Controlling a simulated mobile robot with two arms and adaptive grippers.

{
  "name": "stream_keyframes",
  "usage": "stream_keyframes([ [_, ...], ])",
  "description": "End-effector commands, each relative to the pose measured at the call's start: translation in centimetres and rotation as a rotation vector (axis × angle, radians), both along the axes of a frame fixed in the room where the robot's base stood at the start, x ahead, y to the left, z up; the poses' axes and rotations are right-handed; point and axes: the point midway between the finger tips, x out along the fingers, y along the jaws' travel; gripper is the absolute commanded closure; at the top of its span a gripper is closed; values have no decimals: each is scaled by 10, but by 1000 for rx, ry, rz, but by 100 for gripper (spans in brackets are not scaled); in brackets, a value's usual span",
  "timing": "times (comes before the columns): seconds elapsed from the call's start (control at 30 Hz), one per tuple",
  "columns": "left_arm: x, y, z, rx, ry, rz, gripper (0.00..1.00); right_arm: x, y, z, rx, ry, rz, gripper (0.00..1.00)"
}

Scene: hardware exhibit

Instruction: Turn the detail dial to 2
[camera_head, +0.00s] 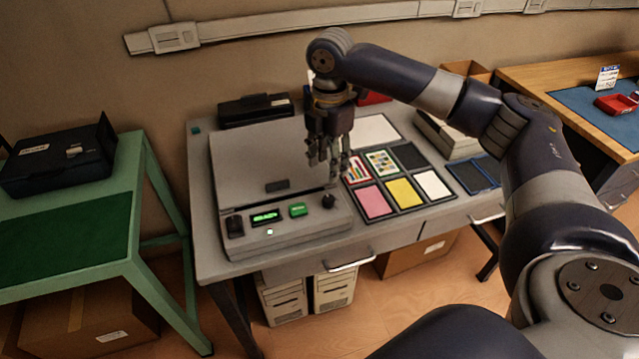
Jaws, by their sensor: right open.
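A grey flat machine (225,162) sits on the grey table. Its front panel has a small lit green display (266,217), a green button (298,210), a black switch (235,226) at the left and a round black dial (328,201) at the right. The dial's pointer and numbers are too small to read. My right gripper (328,178) points down above the dial, with its fingers open and apparently empty. My left gripper is not in view.
A tray of coloured cards (404,193) lies right of the machine, close to the gripper. A black box (255,109) stands behind it. A green table (112,225) with a black case (60,160) is at the left. A wooden desk (540,78) stands at the right.

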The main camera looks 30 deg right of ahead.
Motion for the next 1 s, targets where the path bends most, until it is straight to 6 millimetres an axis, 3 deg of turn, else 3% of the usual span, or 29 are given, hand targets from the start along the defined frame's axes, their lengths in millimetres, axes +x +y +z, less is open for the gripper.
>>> stream_keyframes([
  [0.2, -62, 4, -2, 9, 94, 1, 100, -2, 0, -37, -2, 7, -1, 56],
  [0.33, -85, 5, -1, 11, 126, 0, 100, -2, 0, -62, -2, 5, -2, 56],
  [0.43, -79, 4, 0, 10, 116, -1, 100, -2, 0, -79, -1, 3, -1, 56],
  [0.7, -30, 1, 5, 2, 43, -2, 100, -1, 0, -101, -1, 0, -1, 56],
  [0.97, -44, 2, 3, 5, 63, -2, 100, -1, 0, -103, -1, 0, -1, 56],
  [1.0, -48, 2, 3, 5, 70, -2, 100, -1, 0, -103, -1, 0, -1, 62],
])
